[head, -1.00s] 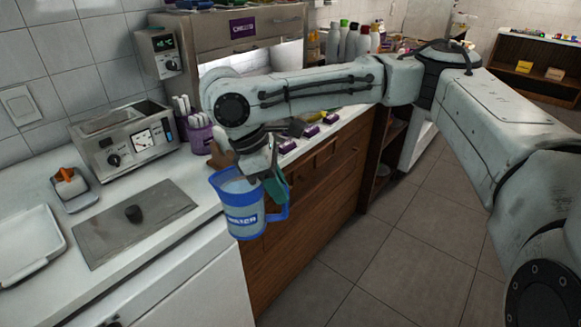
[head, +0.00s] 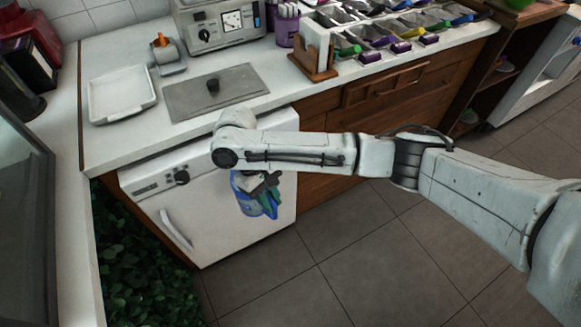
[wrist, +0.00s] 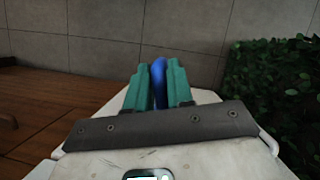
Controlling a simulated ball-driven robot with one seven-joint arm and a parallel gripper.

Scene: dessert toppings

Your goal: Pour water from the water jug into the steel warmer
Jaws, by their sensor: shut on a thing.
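The blue water jug (head: 243,196) hangs in front of the white dishwasher-like front, below the counter edge, partly hidden by my arm and fingers. My gripper (head: 267,190) is shut on the jug's blue handle. In the wrist view, the blue handle (wrist: 160,68) shows between the teal fingers; the rest of the jug is hidden there. The steel warmer (head: 207,38), with a dial and a small display, stands at the back of the counter, beyond and above the jug. Its top is cut off by the picture edge. The water level cannot be seen now.
A steel plate with a black knob (head: 187,97) lies on the counter between jug and warmer. A white tray (head: 97,110) and an orange-handled item (head: 168,66) are left. A napkin holder (head: 313,71) and topping bins (head: 372,42) are right. The floor (head: 360,265) is clear.

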